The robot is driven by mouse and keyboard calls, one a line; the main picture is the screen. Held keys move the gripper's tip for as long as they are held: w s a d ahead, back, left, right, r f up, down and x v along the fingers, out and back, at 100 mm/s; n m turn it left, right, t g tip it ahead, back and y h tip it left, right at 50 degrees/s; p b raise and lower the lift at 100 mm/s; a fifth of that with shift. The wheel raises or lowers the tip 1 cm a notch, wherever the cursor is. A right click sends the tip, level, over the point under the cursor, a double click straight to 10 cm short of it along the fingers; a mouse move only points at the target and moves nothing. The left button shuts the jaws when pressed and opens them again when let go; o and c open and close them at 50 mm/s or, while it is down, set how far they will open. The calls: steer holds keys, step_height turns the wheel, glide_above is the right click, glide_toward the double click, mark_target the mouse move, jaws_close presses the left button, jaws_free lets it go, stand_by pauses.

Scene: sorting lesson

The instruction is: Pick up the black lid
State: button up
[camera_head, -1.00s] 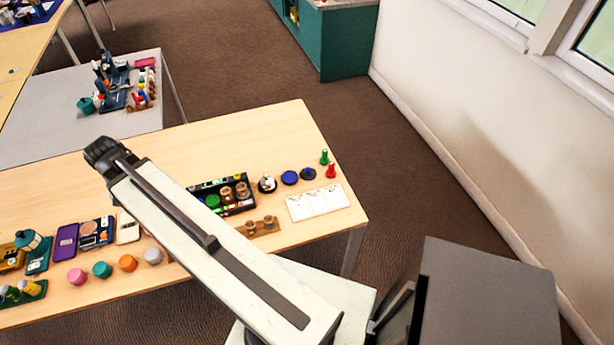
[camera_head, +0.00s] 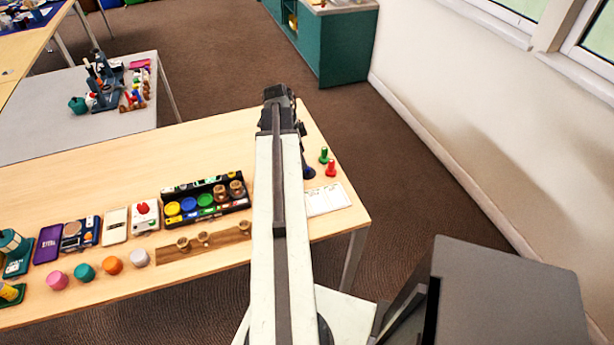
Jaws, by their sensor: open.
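My gripper (camera_head: 284,100) is at the far end of my raised arm, above the right part of the wooden table. It is open, but its fingertips are mostly hidden by the arm. A dark, blue-black round lid (camera_head: 309,173) shows partly just right of my arm, on the table nearer to me than the gripper in the picture. I cannot tell for sure whether it is the black lid. My arm covers the table to its left, so other lids there are hidden.
A white card (camera_head: 327,198) lies in front. A black box of coloured pots (camera_head: 190,212) and a wooden strip (camera_head: 215,240) lie left of my arm. The table (camera_head: 130,165) is clear behind.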

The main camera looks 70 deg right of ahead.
steer(key=b+x, duration=0.1)
steer(key=x, duration=0.1)
steer(key=b+x, duration=0.4)
steer(key=shift+s+a, duration=0.1)
steer(key=shift+a, duration=0.3)
steer(key=shift+r, duration=0.2)
steer(key=shift+a, duration=0.1)
jaws_close()
